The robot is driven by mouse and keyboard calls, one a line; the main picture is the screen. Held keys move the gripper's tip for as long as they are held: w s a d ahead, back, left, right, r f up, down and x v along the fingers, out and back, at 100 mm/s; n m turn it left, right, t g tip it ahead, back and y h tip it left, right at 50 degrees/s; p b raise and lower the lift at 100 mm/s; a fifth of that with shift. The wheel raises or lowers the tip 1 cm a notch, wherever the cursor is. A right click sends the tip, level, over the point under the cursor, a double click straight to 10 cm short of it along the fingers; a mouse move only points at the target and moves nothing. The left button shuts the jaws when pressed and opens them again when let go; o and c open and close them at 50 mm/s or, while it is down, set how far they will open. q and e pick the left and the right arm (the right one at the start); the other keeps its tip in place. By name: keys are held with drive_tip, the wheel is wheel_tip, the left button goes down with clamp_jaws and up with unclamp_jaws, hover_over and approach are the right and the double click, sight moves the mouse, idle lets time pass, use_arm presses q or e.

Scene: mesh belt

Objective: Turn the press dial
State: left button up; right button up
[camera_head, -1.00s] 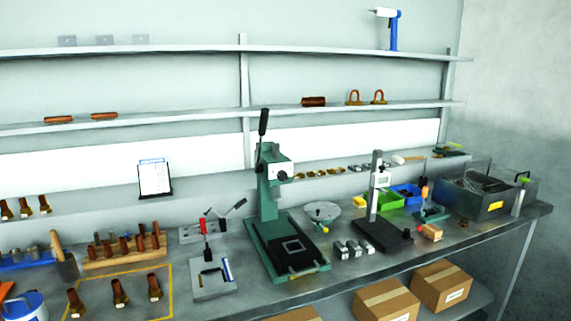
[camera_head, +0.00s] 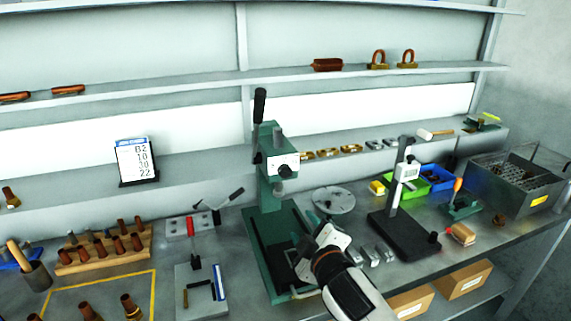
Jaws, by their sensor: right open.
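The green arbor press (camera_head: 270,195) stands upright mid-bench, with a black lever (camera_head: 259,105) raised at its left. Its head has a white dial face (camera_head: 283,163) on the front, with a dark knob just below it. A round grey disc (camera_head: 333,200) sits on the bench to the right of the press. My right gripper (camera_head: 305,240) comes in from the lower right and is open. It is in front of the press base, below the head, and covers part of the base. It appears apart from the dial face. My left gripper is out of view.
A black gauge stand (camera_head: 397,215) and small metal blocks (camera_head: 378,254) are right of my arm. A lever clamp (camera_head: 195,255) and a wooden rack of copper parts (camera_head: 105,248) are to the left. A number card (camera_head: 135,160) stands behind. The shelf (camera_head: 150,87) runs above.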

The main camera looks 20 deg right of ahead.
drive_tip(key=n+t, duration=0.2)
approach(281, 172)
drive_tip(key=s, duration=0.3)
drive_tip(key=shift+y, duration=0.3)
drive_tip(key=w+p, duration=0.2)
drive_tip(key=w, duration=0.9)
drive_tip(key=shift+r, duration=0.2)
drive_tip(key=shift+w+f, duration=0.1)
drive_tip(key=shift+w, duration=0.3)
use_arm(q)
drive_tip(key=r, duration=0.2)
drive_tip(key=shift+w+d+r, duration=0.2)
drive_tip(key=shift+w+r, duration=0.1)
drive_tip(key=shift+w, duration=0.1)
use_arm(e)
drive_tip(key=shift+c, duration=0.4)
drive_tip(key=c, duration=0.9)
